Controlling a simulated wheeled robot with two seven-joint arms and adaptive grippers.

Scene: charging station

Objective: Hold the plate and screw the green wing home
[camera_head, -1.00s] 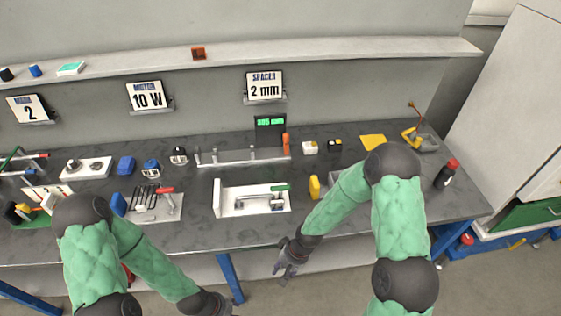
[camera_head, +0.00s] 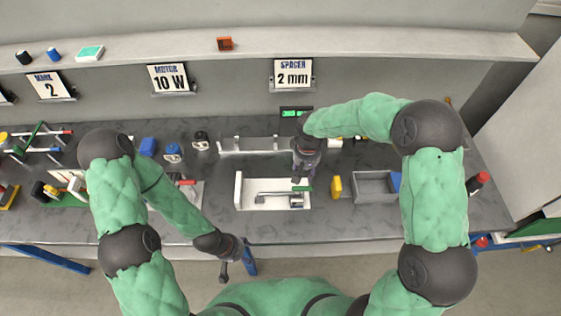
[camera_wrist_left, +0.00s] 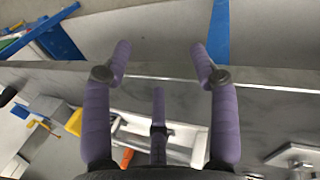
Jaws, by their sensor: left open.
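The white plate (camera_head: 262,202) lies on the dark bench with an upright wall at its left end. A grey metal piece (camera_head: 278,194) lies along it. The green wing (camera_head: 303,188) shows as a short green bar at the plate's right part. My right gripper (camera_head: 302,180) points down just above and behind the green wing; whether it touches it or is closed cannot be seen. My left gripper (camera_head: 224,276) hangs in front of the bench's front edge, apart from the plate. In the left wrist view its fingers (camera_wrist_left: 160,62) are spread and empty.
A yellow block (camera_head: 336,187) and a grey tray (camera_head: 372,188) stand right of the plate. A metal rail (camera_head: 245,146) and a green-lit display (camera_head: 292,113) are behind it. A dark bottle with a red cap (camera_head: 477,182) stands far right. The bench's front strip is clear.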

